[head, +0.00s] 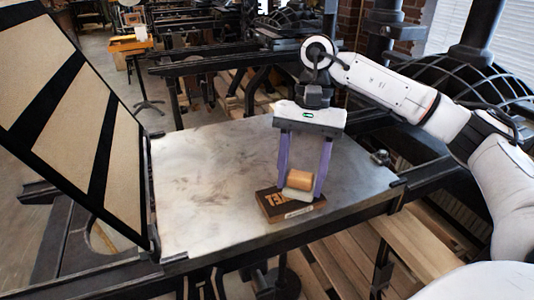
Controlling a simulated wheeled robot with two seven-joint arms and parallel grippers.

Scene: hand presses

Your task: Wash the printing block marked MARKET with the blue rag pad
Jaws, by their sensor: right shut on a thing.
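The printing block (272,207) lies flat on the metal press bed (205,185), a dark brown slab with part of the word MARKET showing upside down and a pale label on its front side. My right gripper (301,187) points down over the block. Its two purple fingers are shut on the rag pad (299,195), which has a rounded wooden handle between the fingers and a pale grey underside. The pad is at the block's top and seems to touch it; its blue colour does not show clearly. The pad and fingers hide part of the lettering. My left gripper is out of view.
A tilted frame with tan panels (55,95) stands along the bed's left edge. Dark press rails border the bed in front. Wooden planks (415,240) lie below at the right. The bed's left half is clear.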

